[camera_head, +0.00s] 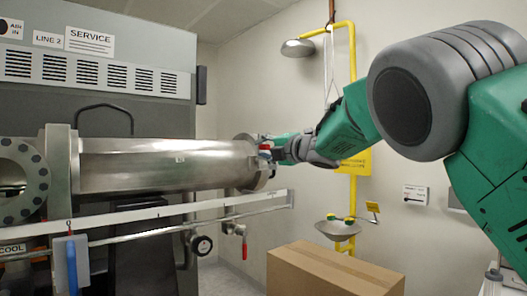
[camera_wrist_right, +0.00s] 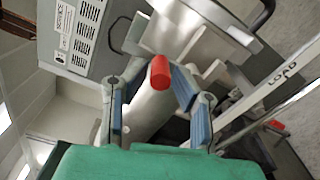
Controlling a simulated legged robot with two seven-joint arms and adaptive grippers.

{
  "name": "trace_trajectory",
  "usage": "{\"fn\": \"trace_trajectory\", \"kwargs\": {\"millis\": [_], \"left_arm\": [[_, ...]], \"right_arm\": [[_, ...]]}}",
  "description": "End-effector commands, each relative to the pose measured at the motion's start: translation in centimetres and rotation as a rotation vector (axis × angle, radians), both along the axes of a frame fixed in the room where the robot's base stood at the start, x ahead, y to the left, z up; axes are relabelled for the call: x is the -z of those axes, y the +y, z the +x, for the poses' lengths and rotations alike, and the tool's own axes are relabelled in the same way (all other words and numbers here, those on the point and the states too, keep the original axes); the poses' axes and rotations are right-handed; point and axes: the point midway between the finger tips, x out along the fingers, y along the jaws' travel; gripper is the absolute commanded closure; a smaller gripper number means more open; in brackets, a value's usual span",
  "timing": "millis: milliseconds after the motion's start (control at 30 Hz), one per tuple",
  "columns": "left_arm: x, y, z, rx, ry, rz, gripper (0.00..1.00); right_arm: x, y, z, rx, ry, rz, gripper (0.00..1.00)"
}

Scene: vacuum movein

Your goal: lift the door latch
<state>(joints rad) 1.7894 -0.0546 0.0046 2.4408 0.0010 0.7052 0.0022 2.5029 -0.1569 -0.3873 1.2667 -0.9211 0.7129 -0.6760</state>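The door latch (camera_wrist_right: 160,72) shows in the right wrist view as a short, red, rounded grip. In the head view its small red part (camera_head: 264,147) is at the right end of the steel cylinder (camera_head: 170,165), partly hidden by my gripper. My right gripper (camera_head: 275,148) reaches in from the right, right beside it. In the right wrist view the gripper's blue-padded fingers (camera_wrist_right: 157,85) stand spread apart, with the red grip between them. I see no finger clearly pressing on it. My left gripper is not in view.
A grey machine cabinet (camera_head: 95,80) stands behind the cylinder. A white rail (camera_head: 140,213) runs in front and below, with a gauge (camera_head: 203,245) and red valve handle (camera_head: 244,250) under it. A cardboard box (camera_head: 330,270) stands at lower right, near the yellow eyewash pipe (camera_head: 352,200).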

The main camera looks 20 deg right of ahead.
Motion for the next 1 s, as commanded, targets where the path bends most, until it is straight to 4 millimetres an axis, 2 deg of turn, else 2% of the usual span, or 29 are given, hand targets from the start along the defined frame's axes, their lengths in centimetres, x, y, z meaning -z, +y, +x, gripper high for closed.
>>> {"fn": "trace_trajectory", "kwargs": {"millis": [167,267,700,833,1000], "left_arm": [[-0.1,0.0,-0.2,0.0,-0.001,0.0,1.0],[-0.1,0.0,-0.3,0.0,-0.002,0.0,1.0],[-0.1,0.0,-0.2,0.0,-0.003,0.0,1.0],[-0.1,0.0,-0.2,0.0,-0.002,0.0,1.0],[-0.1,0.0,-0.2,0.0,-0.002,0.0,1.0]], "right_arm": [[-0.3,-0.3,-0.2,0.002,-0.004,0.002,0.77],[-0.4,-0.5,-1.0,0.003,-0.005,0.002,0.77],[-0.2,-3.2,-8.8,0.002,-0.002,0.002,0.77],[-0.1,-3.8,-10.4,0.001,-0.001,0.001,0.77],[0.0,-4.0,-11.2,-0.001,0.0,0.001,0.77]]}}
